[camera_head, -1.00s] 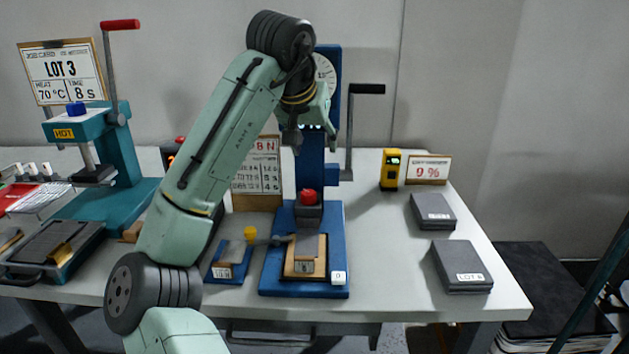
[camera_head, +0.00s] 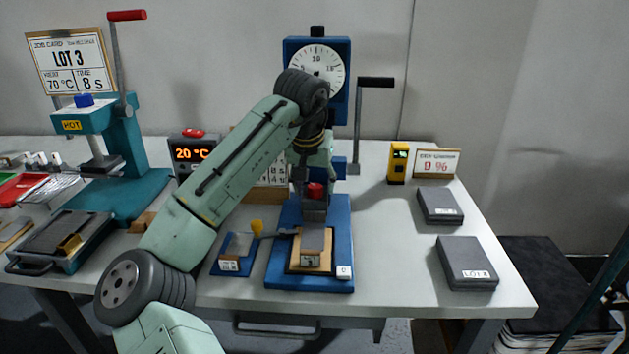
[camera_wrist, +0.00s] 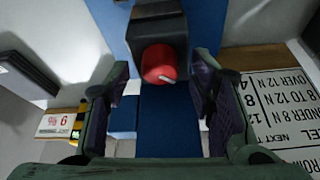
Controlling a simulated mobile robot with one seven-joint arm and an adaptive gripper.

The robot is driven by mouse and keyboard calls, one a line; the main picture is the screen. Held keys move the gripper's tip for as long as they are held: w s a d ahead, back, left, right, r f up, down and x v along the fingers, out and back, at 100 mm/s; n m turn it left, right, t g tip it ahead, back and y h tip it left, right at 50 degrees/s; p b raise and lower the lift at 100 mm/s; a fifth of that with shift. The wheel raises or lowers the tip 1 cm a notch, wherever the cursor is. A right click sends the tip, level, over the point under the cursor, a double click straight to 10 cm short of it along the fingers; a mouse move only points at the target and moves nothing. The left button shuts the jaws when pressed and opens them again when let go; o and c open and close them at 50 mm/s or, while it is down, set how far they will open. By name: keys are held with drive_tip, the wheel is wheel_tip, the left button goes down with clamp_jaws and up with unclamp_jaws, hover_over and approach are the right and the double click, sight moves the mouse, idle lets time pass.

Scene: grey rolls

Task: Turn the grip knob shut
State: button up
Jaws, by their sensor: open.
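The red grip knob (camera_head: 315,190) sits on a dark grip block (camera_head: 314,209) on the blue tester stand (camera_head: 341,225). In the wrist view the knob (camera_wrist: 159,63) is round and red with a short pale mark, at the upper middle. My gripper (camera_wrist: 162,78) is open, with one finger on each side of the picture and the knob showing between the tips. No contact with the knob is visible. In the head view my gripper (camera_head: 305,187) points down at the knob and partly overlaps it. A grey strip (camera_head: 312,240) lies below the grip block.
The stand's round dial (camera_head: 318,66) and black-handled crank (camera_head: 375,82) rise behind. A teal hot press (camera_head: 125,150) is further left. Grey boxes (camera_head: 467,263) lie right, with clear tabletop between.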

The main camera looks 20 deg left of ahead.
drive_tip(key=shift+c, duration=0.2)
drive_tip(key=c, duration=1.1)
drive_tip(key=shift+m+p, duration=0.4)
drive_tip(key=shift+p, duration=0.05)
drive_tip(key=m+h+p, duration=0.2)
drive_tip(key=m+p, duration=0.1)
drive_tip(key=shift+r+m+p, duration=0.15)
drive_tip(key=shift+m+p, duration=0.15)
drive_tip(key=shift+m, duration=0.1)
drive_tip(key=m+h+p, duration=0.1)
drive_tip(key=m+p, duration=0.1)
drive_tip(key=m+g+p, duration=0.1)
drive_tip(key=m+p, duration=0.1)
drive_tip(key=m, duration=0.1)
drive_tip(key=shift+w+a+m+h, duration=0.2)
drive_tip(key=shift+m+h, duration=0.1)
drive_tip(key=shift+h, duration=0.1)
drive_tip(key=shift+s+f, duration=0.1)
drive_tip(key=shift+f, duration=0.1)
